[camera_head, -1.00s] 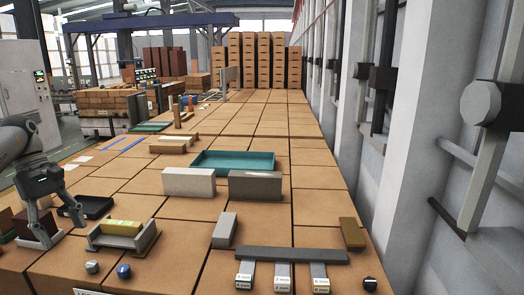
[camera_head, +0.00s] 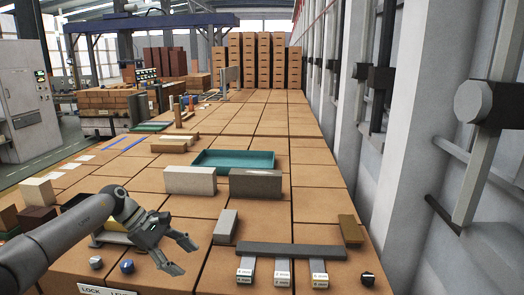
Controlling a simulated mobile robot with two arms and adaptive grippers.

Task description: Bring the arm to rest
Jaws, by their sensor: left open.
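My left arm comes in from the lower left, and its left gripper (camera_head: 182,255) is open and empty. It hangs over the front of the brown tiled work surface (camera_head: 215,262), with its fingers pointing right. The gripper is left of a grey block (camera_head: 225,227) and apart from it. A light grey holder (camera_head: 100,238) is mostly hidden behind my arm, and so is the yellow brick in it. My right gripper is not in view.
A teal tray (camera_head: 234,160) stands behind a pale block (camera_head: 190,181) and a grey-brown block (camera_head: 256,184). A dark bar (camera_head: 291,252) lies at front right, by a tan brick (camera_head: 351,230). A cream block (camera_head: 38,192) and dark red brick (camera_head: 38,218) are at left.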

